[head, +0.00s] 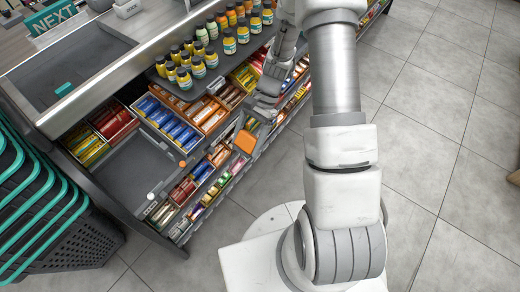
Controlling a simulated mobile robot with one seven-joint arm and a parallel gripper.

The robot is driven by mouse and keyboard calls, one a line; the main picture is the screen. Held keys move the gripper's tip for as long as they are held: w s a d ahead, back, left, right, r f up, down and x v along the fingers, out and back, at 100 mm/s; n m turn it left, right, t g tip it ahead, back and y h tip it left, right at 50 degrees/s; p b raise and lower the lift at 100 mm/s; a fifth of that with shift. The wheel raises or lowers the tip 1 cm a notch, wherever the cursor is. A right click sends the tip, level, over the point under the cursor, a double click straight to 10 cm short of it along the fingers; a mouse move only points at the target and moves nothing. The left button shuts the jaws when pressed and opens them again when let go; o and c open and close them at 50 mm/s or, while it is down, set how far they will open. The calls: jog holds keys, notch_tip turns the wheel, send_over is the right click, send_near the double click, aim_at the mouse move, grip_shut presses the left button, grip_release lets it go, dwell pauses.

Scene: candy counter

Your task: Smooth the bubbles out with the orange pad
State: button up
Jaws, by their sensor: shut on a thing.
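My gripper (252,125) is in front of the candy racks, right of the middle of the counter. It is shut on the orange pad (244,142), a flat square block that hangs at its lower end. The pad is close to the shelf fronts; I cannot tell whether it touches anything. No bubbles can be made out at this size, and my arm hides part of the racks behind it.
Candy trays (174,125) fill the counter front, beside an empty dark shelf area (135,165). Several yellow bottles (229,42) stand on a grey shelf above. Stacked dark baskets with teal handles (60,235) stand at left.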

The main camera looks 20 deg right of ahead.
notch_tip(320, 180, down, 6)
jog(key=w+m+t+y+b, duration=0.2)
jog(key=m+t+y+b, duration=0.1)
jog(key=m+y, duration=0.3)
jog(key=m+t+b, duration=0.8)
jog(key=m+t, duration=0.4)
jog(key=t, duration=0.4)
send_near(235, 124)
jog(key=shift+h, duration=0.6)
jog(key=shift+x, duration=2.15)
jog(key=shift+w+a+r, duration=0.25)
jog(key=shift+w+a, duration=0.4)
jog(key=shift+a, duration=0.05)
